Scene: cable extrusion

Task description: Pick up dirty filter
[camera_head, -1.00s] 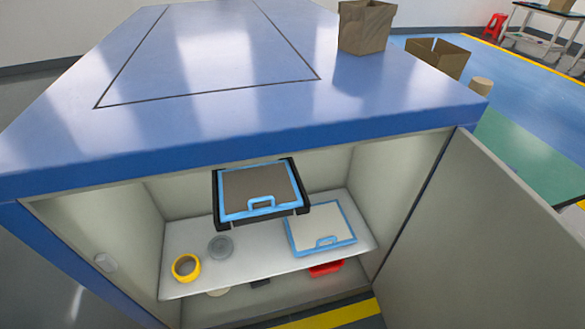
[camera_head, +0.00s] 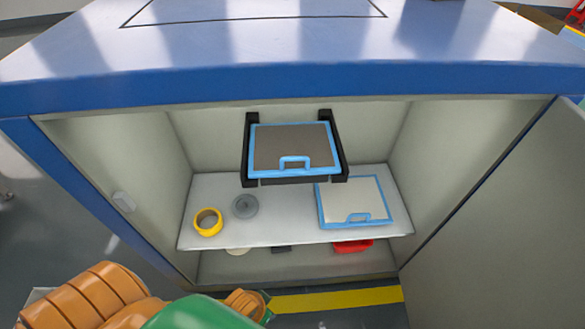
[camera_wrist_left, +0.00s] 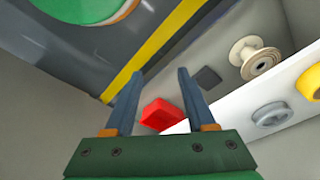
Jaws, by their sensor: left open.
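The dirty filter (camera_head: 285,147) is a grey-brown panel with a blue frame and a blue handle. It sits in a black bracket (camera_head: 337,150) under the cabinet top, above the shelf. A paler filter (camera_head: 357,200) with a blue frame lies on the right of the shelf. In the left wrist view my left gripper (camera_wrist_left: 155,98) is open, with nothing between its fingers. It points toward the lower part of the cabinet; neither filter shows clearly there. In the head view an orange and green arm part of mine is at the bottom left. My right gripper is not in view.
A yellow ring (camera_head: 208,222) and a grey spool (camera_head: 244,206) stand on the left of the shelf (camera_head: 275,234). A red object (camera_head: 352,246) lies below the shelf. The open cabinet door (camera_head: 500,220) stands at the right. The blue top (camera_head: 290,82) overhangs the opening.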

